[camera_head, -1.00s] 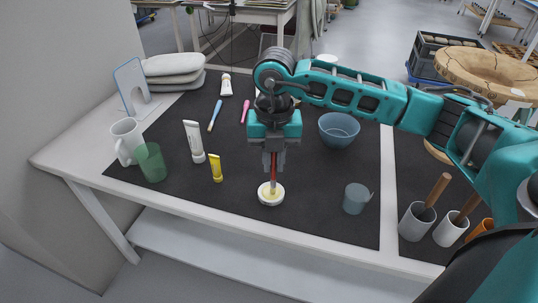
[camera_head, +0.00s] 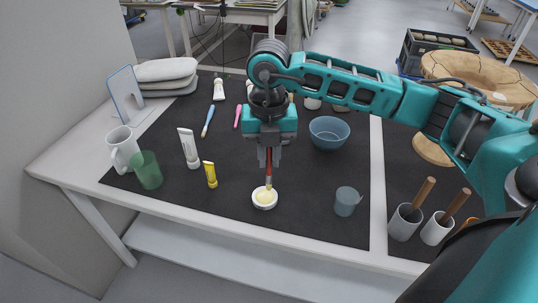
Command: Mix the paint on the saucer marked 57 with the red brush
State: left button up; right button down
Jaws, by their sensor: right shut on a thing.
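A small white saucer (camera_head: 264,203) with pale yellow paint (camera_head: 265,196) in it sits near the front middle of the black mat. No mark can be read on it from here. My right gripper (camera_head: 269,160) points straight down above the saucer and is shut on the red brush (camera_head: 269,172). The brush is upright, its lower end at the paint; whether it touches cannot be told for certain. My left gripper is not in view.
Holders (camera_head: 404,222) with wooden-handled tools stand at right. The mat around the saucer is clear.

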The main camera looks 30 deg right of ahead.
jog(key=shift+r+p, duration=0.3)
jog(key=shift+r, duration=0.4)
jog(key=shift+d, duration=0.1)
jog(key=d+r, duration=0.1)
jog(key=d, duration=0.5)
jog(key=shift+r, duration=0.35)
jog(key=shift+a, duration=0.1)
